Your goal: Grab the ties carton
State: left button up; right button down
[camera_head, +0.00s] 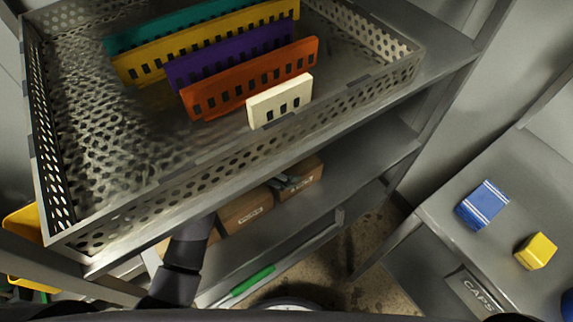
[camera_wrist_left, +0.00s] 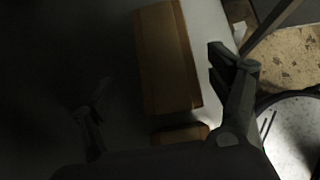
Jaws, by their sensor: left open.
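Brown cartons sit on the shelf below the tray in the head view: one in the middle (camera_head: 246,212) and one farther right (camera_head: 303,178). Both have pale labels too small to read, so I cannot tell which is the ties carton. My left arm reaches under the upper shelf; its gripper (camera_head: 203,226) is beside the middle carton and partly hidden. In the left wrist view the left gripper (camera_wrist_left: 160,65) is open, with a long brown carton (camera_wrist_left: 168,58) between its spread fingers. A smaller brown carton (camera_wrist_left: 180,134) lies nearer. My right gripper is out of view.
A perforated metal tray (camera_head: 130,218) on the upper shelf holds several coloured slotted strips and overhangs the cartons. A grey cabinet at right carries a blue box (camera_head: 482,205) and a yellow block (camera_head: 536,251). A green bar (camera_head: 253,280) lies low at front.

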aim_at(292, 169)
pick_arm(q)
jog(key=x, duration=0.2)
jog(key=b+x, duration=0.1)
jog(key=x, duration=0.3)
jog(key=shift+s+d+f, duration=0.2)
jog(key=shift+d+f, duration=0.05)
jog(key=shift+w+d+f, duration=0.1)
jog(key=shift+d+f, duration=0.05)
jog(key=shift+c, duration=0.2)
jog(key=c, duration=1.5)
jog(key=shift+c, duration=0.3)
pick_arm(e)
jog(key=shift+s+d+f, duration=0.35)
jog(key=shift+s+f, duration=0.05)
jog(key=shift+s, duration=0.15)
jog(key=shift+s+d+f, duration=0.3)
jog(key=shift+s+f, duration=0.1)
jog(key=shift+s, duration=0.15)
